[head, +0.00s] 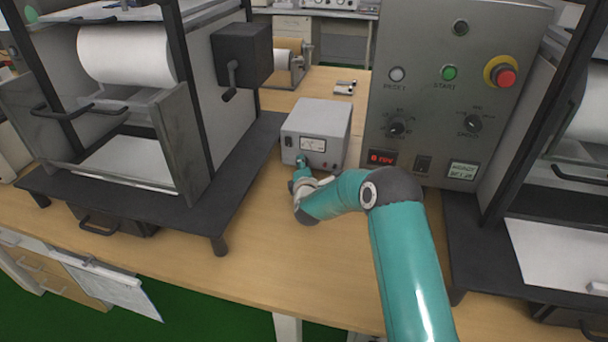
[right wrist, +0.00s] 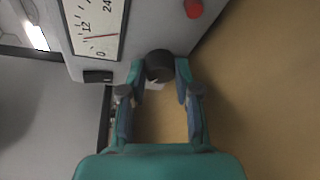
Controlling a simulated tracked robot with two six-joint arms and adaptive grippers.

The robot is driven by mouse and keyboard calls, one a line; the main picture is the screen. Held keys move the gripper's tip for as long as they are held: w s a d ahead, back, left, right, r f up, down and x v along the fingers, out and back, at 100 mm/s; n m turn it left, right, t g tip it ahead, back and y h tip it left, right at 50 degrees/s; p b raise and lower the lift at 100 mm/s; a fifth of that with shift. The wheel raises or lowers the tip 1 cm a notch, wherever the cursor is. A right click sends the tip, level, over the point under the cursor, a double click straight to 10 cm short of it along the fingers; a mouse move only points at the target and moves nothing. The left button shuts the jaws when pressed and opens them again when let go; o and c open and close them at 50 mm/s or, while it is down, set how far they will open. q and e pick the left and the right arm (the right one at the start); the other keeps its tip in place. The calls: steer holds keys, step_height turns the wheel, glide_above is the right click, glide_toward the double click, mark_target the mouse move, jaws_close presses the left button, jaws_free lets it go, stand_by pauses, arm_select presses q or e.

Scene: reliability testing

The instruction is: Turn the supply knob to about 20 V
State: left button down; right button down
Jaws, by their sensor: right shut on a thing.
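The supply is a light grey box (head: 318,118) on the bench, with a white meter (head: 314,145) on its front. In the right wrist view the meter (right wrist: 97,25) appears turned on its side, and its red needle lies between 0 and 12. The dark round knob (right wrist: 160,64) sits between the fingertips of my right gripper (right wrist: 160,76), which is shut on it. In the head view my right gripper (head: 301,163) is at the lower left of the supply's front and hides the knob. My left gripper is not in view.
A black switch (right wrist: 98,76) and a red terminal (right wrist: 193,8) are on the supply's front near the knob. A tall grey control panel (head: 430,60) stands to the right. A framed machine (head: 150,100) with a white roll stands to the left. Bare bench (head: 265,230) lies in front.

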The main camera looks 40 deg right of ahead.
steer(key=shift+s+f+m+b, duration=0.15)
steer(key=shift+f+m+b, duration=0.2)
steer(key=shift+m+b, duration=0.35)
steer(key=shift+t, duration=0.3)
steer(key=c, duration=1.1)
jaws_free()
steer(key=shift+o, duration=1.4)
steer(key=shift+r, duration=0.15)
steer(key=shift+s+a, duration=0.1)
steer(key=v, duration=1.1)
steer(key=shift+s+a, duration=0.15)
steer(key=shift+s, duration=0.15)
